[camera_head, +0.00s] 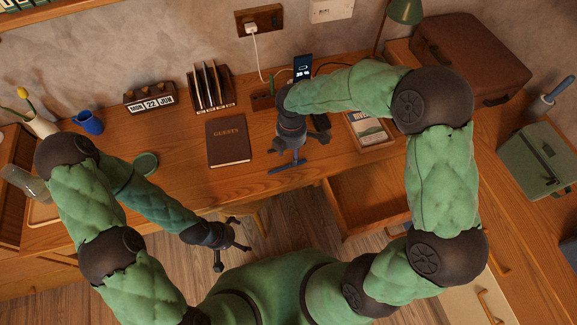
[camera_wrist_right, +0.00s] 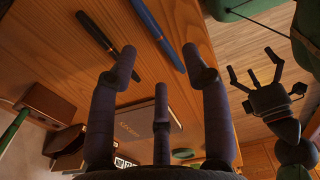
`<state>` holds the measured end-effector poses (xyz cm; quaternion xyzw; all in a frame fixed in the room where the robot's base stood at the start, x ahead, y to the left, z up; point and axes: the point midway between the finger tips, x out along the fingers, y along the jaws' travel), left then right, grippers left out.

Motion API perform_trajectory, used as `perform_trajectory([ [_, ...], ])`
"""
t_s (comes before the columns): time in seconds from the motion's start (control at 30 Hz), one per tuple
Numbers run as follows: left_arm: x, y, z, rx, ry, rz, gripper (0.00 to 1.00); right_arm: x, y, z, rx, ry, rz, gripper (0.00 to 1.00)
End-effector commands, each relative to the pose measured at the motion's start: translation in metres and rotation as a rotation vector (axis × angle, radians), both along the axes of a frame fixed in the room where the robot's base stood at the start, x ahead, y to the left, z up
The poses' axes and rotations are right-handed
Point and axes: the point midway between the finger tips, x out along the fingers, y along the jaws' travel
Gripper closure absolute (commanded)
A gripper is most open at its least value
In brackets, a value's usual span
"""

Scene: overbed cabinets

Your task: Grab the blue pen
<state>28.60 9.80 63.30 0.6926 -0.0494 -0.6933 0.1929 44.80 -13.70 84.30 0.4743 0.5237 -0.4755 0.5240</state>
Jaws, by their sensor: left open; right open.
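The blue pen (camera_head: 285,169) lies on the wooden desk close to its front edge, just below my right gripper (camera_head: 291,153) in the head view. In the right wrist view the blue pen (camera_wrist_right: 156,33) lies beyond the fingertips of my right gripper (camera_wrist_right: 160,72), which are spread and empty. A gap shows between the pen and the fingers there. My left gripper (camera_head: 238,244) is open and empty, in front of the desk and low, away from the pen.
A dark pen (camera_wrist_right: 97,31) lies beside the blue one. A brown guest book (camera_head: 228,141) lies left of my right gripper. An open drawer (camera_head: 365,200) juts out at the right. A phone on a stand (camera_head: 302,68) and a letter rack (camera_head: 211,88) stand behind.

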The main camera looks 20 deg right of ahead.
Motion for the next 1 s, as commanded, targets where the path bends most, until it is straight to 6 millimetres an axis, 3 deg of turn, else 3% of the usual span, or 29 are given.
perform_trajectory([
  [0.03,0.0,0.0,-0.006,0.0,0.0,0.0,0.0,0.0,0.0,-0.011,0.0,0.001,0.0,0.52],
  [0.33,0.0,0.0,-0.015,0.0,0.0,0.0,0.0,0.002,0.002,-0.031,0.002,-0.001,-0.003,0.52],
  [0.63,0.0,0.0,-0.037,0.0,0.0,0.0,0.0,0.006,0.007,-0.07,0.001,0.0,-0.002,0.52],
  [0.9,0.0,0.0,-0.037,0.0,0.0,0.0,0.0,0.006,0.007,-0.073,0.002,-0.002,-0.003,0.52],
  [0.93,0.0,0.0,-0.037,0.0,0.0,0.0,0.0,0.006,0.007,-0.073,0.002,-0.002,-0.003,0.54],
  [1.0,0.0,0.0,-0.037,0.0,0.0,0.0,0.0,0.006,0.007,-0.073,0.002,-0.002,-0.003,0.74],
])
